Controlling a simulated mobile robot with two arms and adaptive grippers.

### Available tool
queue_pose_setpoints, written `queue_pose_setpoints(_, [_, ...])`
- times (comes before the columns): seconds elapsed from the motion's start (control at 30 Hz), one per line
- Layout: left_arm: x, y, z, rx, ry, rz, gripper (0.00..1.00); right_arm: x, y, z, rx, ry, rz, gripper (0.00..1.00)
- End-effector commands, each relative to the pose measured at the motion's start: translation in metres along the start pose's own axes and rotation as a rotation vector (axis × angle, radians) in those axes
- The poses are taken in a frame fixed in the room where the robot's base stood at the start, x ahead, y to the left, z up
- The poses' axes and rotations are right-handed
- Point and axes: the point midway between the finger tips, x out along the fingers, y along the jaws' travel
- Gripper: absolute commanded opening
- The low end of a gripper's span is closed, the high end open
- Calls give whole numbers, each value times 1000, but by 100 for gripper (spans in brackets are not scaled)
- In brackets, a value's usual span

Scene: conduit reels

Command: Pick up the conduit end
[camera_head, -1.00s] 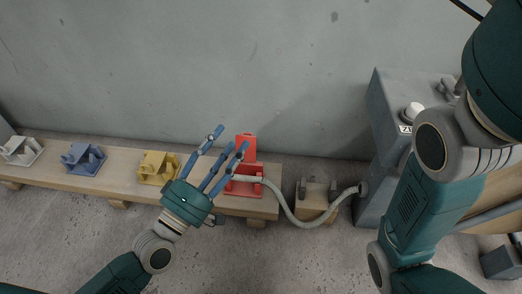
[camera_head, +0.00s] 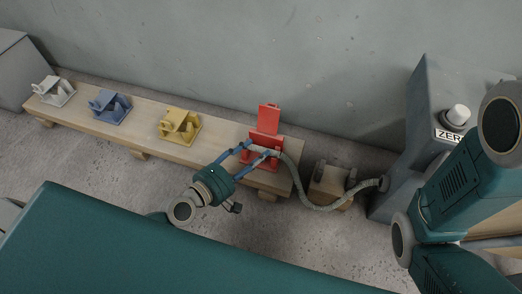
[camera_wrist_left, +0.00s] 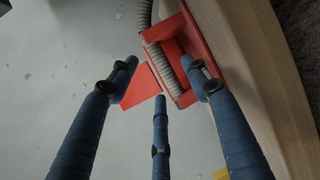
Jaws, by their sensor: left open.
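The grey ribbed conduit (camera_head: 318,207) runs from the grey cabinet to the red holder (camera_head: 265,142) at the right end of the bench. In the left wrist view the conduit end (camera_wrist_left: 170,75) lies in the red holder (camera_wrist_left: 202,50). My left gripper (camera_head: 259,152) is at the red holder, its blue fingers on either side of the conduit end. In the left wrist view my left gripper (camera_wrist_left: 162,68) is open around it, with a third finger below. Whether the fingers touch it I cannot tell. My right gripper is out of view.
The wooden bench (camera_head: 148,132) also bears a yellow holder (camera_head: 180,125), a blue holder (camera_head: 110,106) and a white holder (camera_head: 55,91). A wooden block (camera_head: 328,183) sits under the conduit. The grey cabinet (camera_head: 398,140) stands at right. A concrete wall is behind the bench.

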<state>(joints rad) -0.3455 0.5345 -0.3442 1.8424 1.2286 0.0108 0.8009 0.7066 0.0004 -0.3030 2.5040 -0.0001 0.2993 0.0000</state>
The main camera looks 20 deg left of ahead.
Motion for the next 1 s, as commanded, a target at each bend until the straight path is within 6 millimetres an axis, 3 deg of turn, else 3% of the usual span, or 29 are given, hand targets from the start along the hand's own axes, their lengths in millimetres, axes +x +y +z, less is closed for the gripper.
queue_pose_setpoints(0.2, [26, -1, -1, -1, 1, 1, 48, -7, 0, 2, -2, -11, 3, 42])
queue_pose_setpoints(0.43, [27, -1, -1, 1, 0, -1, 48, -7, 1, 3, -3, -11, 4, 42])
queue_pose_setpoints(0.47, [27, -1, -1, 1, 0, -1, 46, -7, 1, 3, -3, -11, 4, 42])
queue_pose_setpoints(0.6, [27, -1, -1, 1, 0, -1, 18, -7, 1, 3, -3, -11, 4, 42])
queue_pose_setpoints(0.7, [27, -1, -1, 1, 0, -1, 3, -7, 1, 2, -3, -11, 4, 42])
queue_pose_setpoints(1.0, [26, 0, -1, 1, 0, -1, 3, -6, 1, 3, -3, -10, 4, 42])
